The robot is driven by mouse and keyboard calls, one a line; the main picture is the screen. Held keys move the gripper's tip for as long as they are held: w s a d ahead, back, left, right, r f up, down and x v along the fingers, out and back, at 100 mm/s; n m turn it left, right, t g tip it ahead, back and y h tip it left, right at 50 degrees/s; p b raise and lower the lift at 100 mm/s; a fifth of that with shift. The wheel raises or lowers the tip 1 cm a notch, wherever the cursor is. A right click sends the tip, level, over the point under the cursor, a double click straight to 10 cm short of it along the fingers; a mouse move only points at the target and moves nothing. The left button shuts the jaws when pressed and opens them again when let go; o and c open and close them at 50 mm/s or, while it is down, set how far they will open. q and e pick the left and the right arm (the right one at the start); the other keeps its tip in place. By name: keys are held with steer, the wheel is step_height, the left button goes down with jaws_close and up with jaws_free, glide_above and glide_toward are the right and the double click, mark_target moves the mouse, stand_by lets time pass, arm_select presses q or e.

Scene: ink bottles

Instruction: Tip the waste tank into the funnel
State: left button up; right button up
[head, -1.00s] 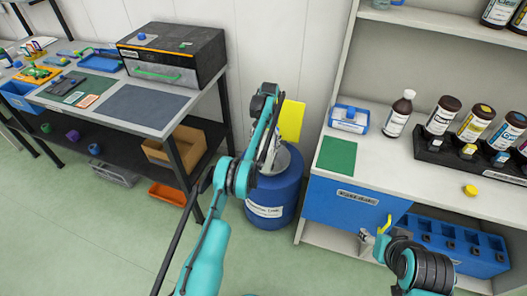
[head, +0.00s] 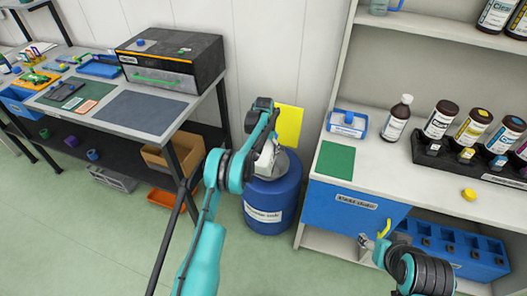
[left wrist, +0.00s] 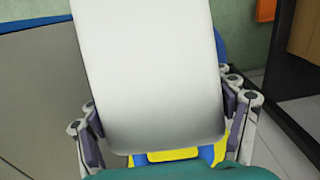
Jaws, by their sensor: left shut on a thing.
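My left gripper (left wrist: 160,125) is shut on the white waste tank (left wrist: 150,65), with fingers on both of its sides. In the head view the tank (head: 268,160) is tilted above the blue drum (head: 272,205), partly hidden by my left arm and gripper (head: 265,145). A grey funnel (head: 290,164) shows at the drum's top, mostly hidden behind the tank. I cannot see the tank's mouth or any liquid. My right gripper (head: 376,248) is low at the right, by the cabinet front; its fingers are too small to judge.
A yellow panel (head: 289,125) stands behind the drum. A workbench (head: 150,108) is to the left. A white counter (head: 420,195) over a blue drawer (head: 352,205) is close on the right. It carries a green mat (head: 336,160) and several bottles. The floor in front is clear.

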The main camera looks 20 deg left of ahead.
arm_select(q)
steer(key=shift+s+f+t, duration=0.35)
steer(key=shift+t, duration=0.45)
steer(key=shift+s+d+t, duration=0.15)
steer(key=shift+s+t, duration=0.95)
steer(key=shift+s, duration=0.1)
steer(key=shift+s+t, duration=0.1)
steer(key=shift+t, duration=0.3)
steer(key=t, duration=0.2)
steer(key=shift+w+r+t+b, duration=0.15)
steer(key=shift+w+t+b, duration=0.15)
steer(key=shift+b, duration=0.1)
steer(key=t+b, duration=0.1)
steer(key=t, duration=0.1)
steer(key=w+t+b, duration=0.1)
steer(key=shift+r+t+b, duration=0.3)
steer(key=shift+t, duration=0.1)
steer(key=shift+w+r+t, duration=0.2)
steer(key=shift+w+t, duration=0.05)
steer(key=shift+t, duration=0.15)
steer(key=shift+w+r+t, duration=0.2)
steer(key=shift+r+t, duration=0.1)
steer(key=shift+r, duration=0.15)
steer(key=shift+w+r+t, duration=0.35)
steer(key=shift+r+t, duration=0.2)
steer(key=shift+t, duration=0.05)
